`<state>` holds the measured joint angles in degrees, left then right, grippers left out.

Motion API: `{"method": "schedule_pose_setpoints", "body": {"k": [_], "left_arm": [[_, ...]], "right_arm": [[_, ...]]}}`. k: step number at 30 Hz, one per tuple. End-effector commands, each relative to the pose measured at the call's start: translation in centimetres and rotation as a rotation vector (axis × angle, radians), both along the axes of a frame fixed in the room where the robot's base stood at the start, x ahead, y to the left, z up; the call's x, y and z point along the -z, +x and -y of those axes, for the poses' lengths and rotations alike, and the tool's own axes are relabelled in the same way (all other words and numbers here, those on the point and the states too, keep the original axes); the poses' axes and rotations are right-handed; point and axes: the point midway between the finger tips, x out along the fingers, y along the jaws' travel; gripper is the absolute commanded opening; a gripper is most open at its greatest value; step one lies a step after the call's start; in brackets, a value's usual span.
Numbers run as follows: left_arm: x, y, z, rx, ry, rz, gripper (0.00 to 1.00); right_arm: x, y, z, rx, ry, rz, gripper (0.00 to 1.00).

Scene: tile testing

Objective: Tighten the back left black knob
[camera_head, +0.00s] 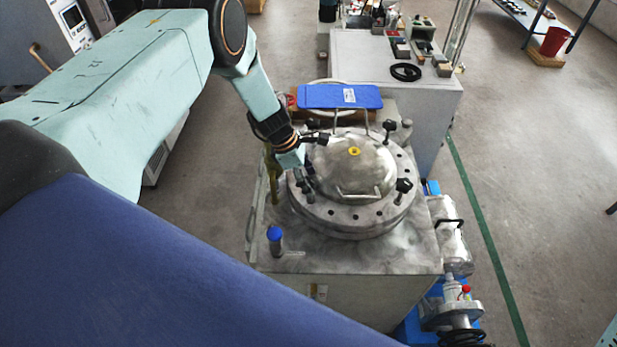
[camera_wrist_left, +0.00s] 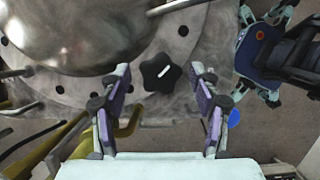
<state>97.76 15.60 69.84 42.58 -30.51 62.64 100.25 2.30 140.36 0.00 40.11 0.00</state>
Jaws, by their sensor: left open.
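A round steel vessel lid (camera_head: 345,165) with a bolted flange sits on a metal stand, with black knobs around its rim. One black star knob (camera_wrist_left: 160,74) shows in the left wrist view, lying between the open fingers of my left gripper (camera_wrist_left: 160,88). In the head view my left gripper (camera_head: 306,170) reaches down at the left side of the flange and partly hides the rim there. A dark knob-like shape (camera_head: 312,124) shows at the back left. Other black knobs stand at the back right (camera_head: 389,126) and front right (camera_head: 403,186). My right gripper is not in view.
A blue-capped post (camera_head: 275,234) stands on the front left of the stand. A yellowish bar (camera_head: 272,178) runs along the left edge. A blue plate (camera_head: 340,96) rises behind the lid. Metal handles (camera_head: 358,194) stick up from the lid.

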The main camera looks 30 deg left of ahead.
Motion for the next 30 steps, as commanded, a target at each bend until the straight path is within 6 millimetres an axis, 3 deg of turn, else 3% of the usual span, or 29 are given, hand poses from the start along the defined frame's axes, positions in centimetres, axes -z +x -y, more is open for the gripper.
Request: {"method": "schedule_pose_setpoints", "body": {"k": [7,26,30], "left_arm": [[0.05,0.01,0.03,0.001,0.000,0.000,0.62],[0.03,0.00,-0.06,0.000,0.001,0.000,0.09],[0.05,0.02,-0.07,0.005,0.002,0.001,0.08]], "right_arm": [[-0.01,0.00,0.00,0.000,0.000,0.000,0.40],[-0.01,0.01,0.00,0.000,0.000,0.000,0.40],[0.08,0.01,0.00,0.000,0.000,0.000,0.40]]}}
